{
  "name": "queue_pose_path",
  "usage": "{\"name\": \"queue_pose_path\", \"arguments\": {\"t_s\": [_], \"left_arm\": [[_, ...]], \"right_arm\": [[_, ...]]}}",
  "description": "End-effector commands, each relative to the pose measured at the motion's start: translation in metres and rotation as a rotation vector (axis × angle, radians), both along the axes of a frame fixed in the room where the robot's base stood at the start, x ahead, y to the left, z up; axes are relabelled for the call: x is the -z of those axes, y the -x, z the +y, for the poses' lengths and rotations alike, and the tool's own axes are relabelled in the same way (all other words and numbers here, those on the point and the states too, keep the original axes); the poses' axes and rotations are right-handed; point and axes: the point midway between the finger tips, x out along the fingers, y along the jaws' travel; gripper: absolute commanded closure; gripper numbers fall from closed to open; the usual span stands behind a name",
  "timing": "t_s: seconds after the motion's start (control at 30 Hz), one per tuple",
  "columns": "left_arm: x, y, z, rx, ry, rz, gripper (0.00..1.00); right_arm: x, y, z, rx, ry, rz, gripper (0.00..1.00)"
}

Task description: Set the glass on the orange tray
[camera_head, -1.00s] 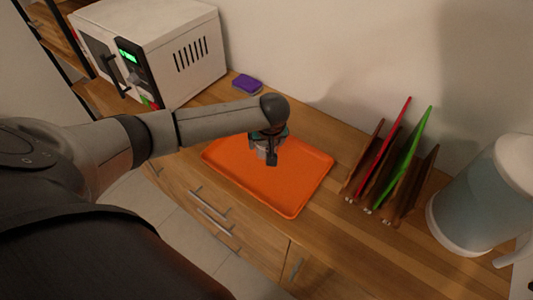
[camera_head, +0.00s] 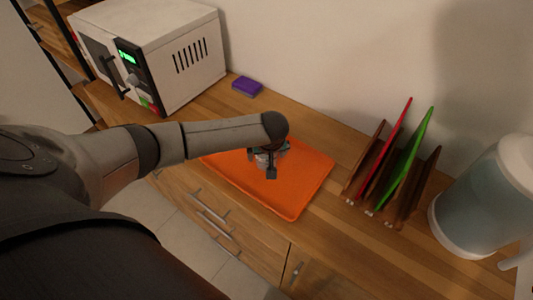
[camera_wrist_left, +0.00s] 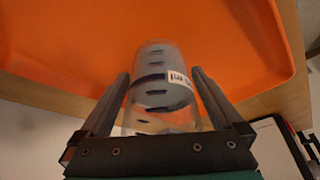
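The orange tray (camera_head: 302,185) lies flat on the wooden counter. It fills the upper part of the left wrist view (camera_wrist_left: 60,40). The glass (camera_wrist_left: 160,85) is a clear cylinder with grey, dark-slotted contents and a small white label. In the head view the glass (camera_head: 262,160) is over the tray's middle, partly hidden by my left gripper (camera_head: 270,168). My right gripper is not in view.
A white microwave (camera_head: 160,45) and a purple sponge (camera_head: 247,86) are at the back left. A wooden rack with red and green boards (camera_head: 405,160) stands right of the tray, beside a large pale jug (camera_head: 480,200). The tray around the glass is bare.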

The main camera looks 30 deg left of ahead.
Motion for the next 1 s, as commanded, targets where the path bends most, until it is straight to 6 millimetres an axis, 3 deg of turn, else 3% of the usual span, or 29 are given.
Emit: {"name": "queue_pose_path", "arguments": {"t_s": [0.37, 0.8, 1.0], "left_arm": [[-0.013, 0.003, -0.002, 0.001, 0.0, 0.0, 0.0], [-0.085, 0.025, -0.022, 0.001, 0.0, 0.0, 0.0], [-0.107, 0.033, -0.028, 0.0, 0.001, -0.001, 0.0]], "right_arm": [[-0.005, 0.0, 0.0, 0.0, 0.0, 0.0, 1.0], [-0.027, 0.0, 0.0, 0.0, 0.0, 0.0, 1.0], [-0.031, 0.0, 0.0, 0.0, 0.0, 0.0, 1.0]]}}
